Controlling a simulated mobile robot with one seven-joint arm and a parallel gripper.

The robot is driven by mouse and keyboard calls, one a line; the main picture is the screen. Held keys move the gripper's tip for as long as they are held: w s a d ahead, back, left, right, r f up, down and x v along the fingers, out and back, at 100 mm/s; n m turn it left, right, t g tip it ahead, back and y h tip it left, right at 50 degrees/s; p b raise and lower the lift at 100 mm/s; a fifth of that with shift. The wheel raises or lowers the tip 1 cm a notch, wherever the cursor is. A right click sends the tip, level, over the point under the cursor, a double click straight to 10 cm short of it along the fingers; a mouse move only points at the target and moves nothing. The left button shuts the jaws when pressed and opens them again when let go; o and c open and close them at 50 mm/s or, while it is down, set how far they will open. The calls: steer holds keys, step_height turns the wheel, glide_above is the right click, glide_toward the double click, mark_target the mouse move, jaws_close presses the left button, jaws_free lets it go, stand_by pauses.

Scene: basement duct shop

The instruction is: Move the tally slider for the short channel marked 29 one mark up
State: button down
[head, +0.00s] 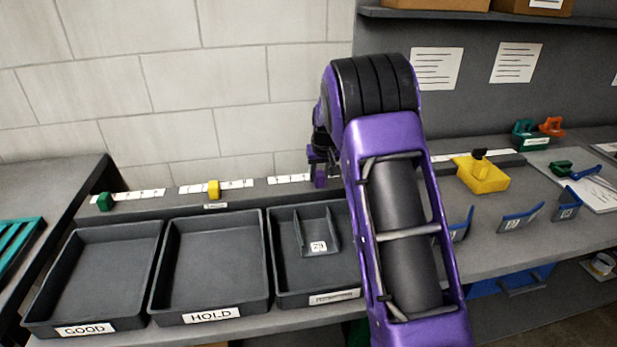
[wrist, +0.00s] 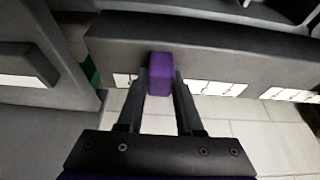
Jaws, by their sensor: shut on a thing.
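The short channel (head: 318,230) marked 29 lies in the third tray (head: 290,287), whose front label I cannot read. Behind this tray a white marked strip (head: 289,179) runs along the ledge. My gripper (head: 318,160) is at the right part of this strip, partly hidden by my arm in the head view. In the wrist view my gripper (wrist: 160,85) is shut on a purple slider block (wrist: 158,68), one dark finger on each side. The block sits at the ledge, over the marked strip (wrist: 210,88). The exact mark under it is hidden.
The GOOD tray (head: 95,275) has a green slider (head: 105,201) behind it; the HOLD tray (head: 210,260) has a yellow slider (head: 214,189). Right of my arm are a yellow block (head: 482,175) and several blue-edged channel pieces (head: 522,217). A block wall stands close behind the ledge.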

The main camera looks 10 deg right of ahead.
steer(key=shift+d, duration=0.25)
steer(key=c, duration=0.6)
jaws_free()
steer(key=shift+a, duration=0.1)
steer(key=shift+o, duration=0.2)
steer(key=p+v, duration=0.1)
steer(key=v, duration=1.6)
steer(key=shift+s+r, duration=0.15)
